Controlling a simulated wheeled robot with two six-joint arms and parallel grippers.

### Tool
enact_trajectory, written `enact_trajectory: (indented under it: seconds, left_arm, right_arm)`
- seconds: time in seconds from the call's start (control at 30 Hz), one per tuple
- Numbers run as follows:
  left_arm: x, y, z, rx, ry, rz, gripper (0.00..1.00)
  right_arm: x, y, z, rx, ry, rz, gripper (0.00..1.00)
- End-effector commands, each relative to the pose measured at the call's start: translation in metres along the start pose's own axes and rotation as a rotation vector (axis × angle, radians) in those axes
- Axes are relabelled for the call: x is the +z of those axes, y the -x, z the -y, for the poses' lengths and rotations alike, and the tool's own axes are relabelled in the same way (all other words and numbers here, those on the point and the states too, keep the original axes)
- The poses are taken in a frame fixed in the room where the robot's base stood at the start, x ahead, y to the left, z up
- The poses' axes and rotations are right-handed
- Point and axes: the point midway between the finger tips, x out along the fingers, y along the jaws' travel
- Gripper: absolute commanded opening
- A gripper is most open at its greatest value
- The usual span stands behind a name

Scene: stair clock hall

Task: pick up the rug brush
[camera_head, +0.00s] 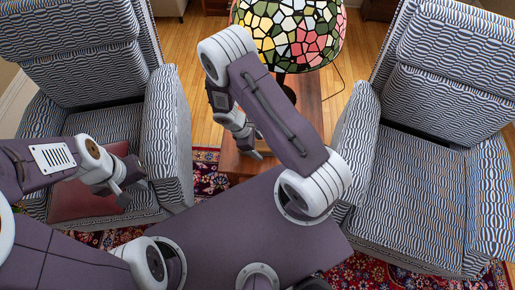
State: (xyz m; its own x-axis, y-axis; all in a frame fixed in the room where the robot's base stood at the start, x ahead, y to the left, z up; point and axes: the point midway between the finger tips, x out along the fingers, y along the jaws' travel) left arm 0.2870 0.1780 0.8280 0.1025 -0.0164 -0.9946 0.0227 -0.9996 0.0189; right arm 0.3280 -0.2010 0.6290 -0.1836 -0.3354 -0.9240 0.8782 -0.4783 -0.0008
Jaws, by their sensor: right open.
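I cannot make out a rug brush in the head view. My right gripper (255,151) is over the wooden table (310,100) between the two armchairs, with its jaws open and nothing seen between them. My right arm hides part of this table. My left gripper (132,190) is above the seat of the left armchair, in front of a dark red cushion (78,201). Its fingers are small and partly overlapped, so their opening is unclear.
A stained-glass lamp (290,28) stands on the table. Patterned armchairs stand left (167,130) and right (420,190). A red floral rug (375,273) lies on the wooden floor (183,45). My own body hides much of the near floor.

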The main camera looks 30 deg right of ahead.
Motion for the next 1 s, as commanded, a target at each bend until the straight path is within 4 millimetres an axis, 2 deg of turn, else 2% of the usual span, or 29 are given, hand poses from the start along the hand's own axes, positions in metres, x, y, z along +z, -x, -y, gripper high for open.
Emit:
enact_trajectory:
  seconds: [0.13, 0.17, 0.4, 0.73, 0.87, 0.97, 1.0]
  left_arm:
    - [0.000, 0.001, 0.000, 0.000, 0.000, 0.000, 0.00]
    - [0.000, 0.001, 0.000, 0.000, 0.000, 0.000, 0.00]
    - [0.000, 0.001, 0.000, 0.000, 0.000, 0.000, 0.00]
    - [0.000, 0.003, 0.000, 0.000, 0.000, 0.000, 0.00]
    - [-0.001, 0.009, 0.000, 0.000, 0.000, 0.000, 0.00]
    - [-0.002, 0.016, 0.000, 0.000, 0.000, 0.000, 0.00]
    - [-0.002, 0.013, 0.000, 0.000, 0.000, 0.000, 0.00]
  right_arm:
    - [0.000, 0.001, 0.000, 0.000, 0.000, 0.000, 0.71]
    - [0.000, 0.001, 0.000, 0.000, 0.000, 0.000, 0.65]
    - [0.000, 0.001, 0.000, 0.000, 0.000, 0.001, 0.00]
    - [0.003, 0.007, 0.000, 0.000, -0.001, 0.001, 0.00]
    - [0.009, 0.023, 0.000, 0.001, -0.001, 0.000, 0.00]
    - [0.017, 0.043, -0.001, 0.002, -0.002, -0.002, 0.00]
    - [0.025, 0.042, 0.002, -0.001, -0.003, 0.001, 0.00]
